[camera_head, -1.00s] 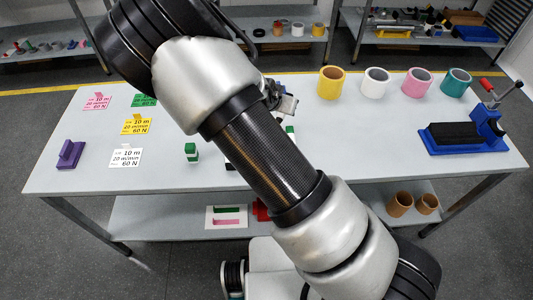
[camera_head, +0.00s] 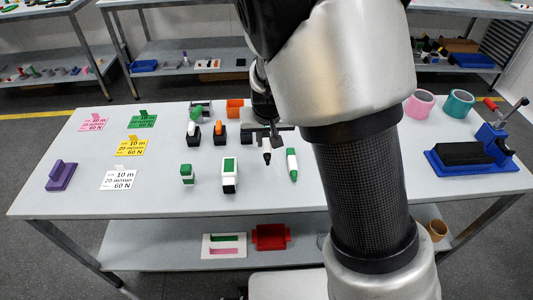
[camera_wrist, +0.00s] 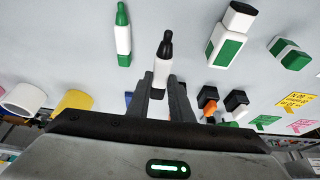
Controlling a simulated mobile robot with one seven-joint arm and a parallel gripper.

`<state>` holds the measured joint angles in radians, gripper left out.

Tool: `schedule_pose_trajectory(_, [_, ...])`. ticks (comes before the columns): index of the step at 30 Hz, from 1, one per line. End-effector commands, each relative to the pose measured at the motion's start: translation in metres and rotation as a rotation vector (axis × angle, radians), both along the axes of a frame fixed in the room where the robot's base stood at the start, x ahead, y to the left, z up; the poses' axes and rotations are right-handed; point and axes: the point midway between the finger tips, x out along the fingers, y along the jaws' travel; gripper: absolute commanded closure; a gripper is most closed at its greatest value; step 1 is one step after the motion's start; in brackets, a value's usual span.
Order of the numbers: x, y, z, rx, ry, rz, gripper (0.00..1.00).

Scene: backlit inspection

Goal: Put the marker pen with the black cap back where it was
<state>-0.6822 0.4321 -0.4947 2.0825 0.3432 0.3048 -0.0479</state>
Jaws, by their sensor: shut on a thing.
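The marker pen (camera_wrist: 162,70) has a white body and a black cap with a narrow tip. In the wrist view it sits between the two fingers of my gripper (camera_wrist: 163,92), cap end pointing away from the palm. My gripper (camera_head: 268,136) is shut on it. In the head view the black cap (camera_head: 267,158) hangs below the fingers, over the middle of the table (camera_head: 255,200). Whether the tip touches the table cannot be told. A green-capped marker (camera_head: 292,165) is just right of it, apart; it also shows in the wrist view (camera_wrist: 123,40).
A green-and-white block-like item (camera_head: 229,177) and a small green one (camera_head: 187,172) stand nearer. My arm hides the table's right-centre.

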Motion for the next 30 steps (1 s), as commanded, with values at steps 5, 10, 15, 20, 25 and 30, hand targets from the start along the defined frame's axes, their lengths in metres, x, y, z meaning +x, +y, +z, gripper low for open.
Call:
schedule_pose_trajectory(5, [-0.001,-0.001,-0.044,-0.002,0.005,-0.004,1.00])
schedule_pose_trajectory(10, [0.000,-0.001,-0.070,-0.001,0.003,-0.003,1.00])
schedule_pose_trajectory(15, [0.000,0.000,-0.080,-0.001,0.001,-0.001,1.00])
schedule_pose_trajectory(20, [-0.001,0.000,-0.081,-0.001,0.003,-0.001,1.00])
schedule_pose_trajectory(25, [-0.001,0.000,-0.082,-0.001,0.004,-0.001,0.67])
schedule_pose_trajectory(30, [-0.001,0.000,-0.081,-0.001,0.002,-0.001,0.62])
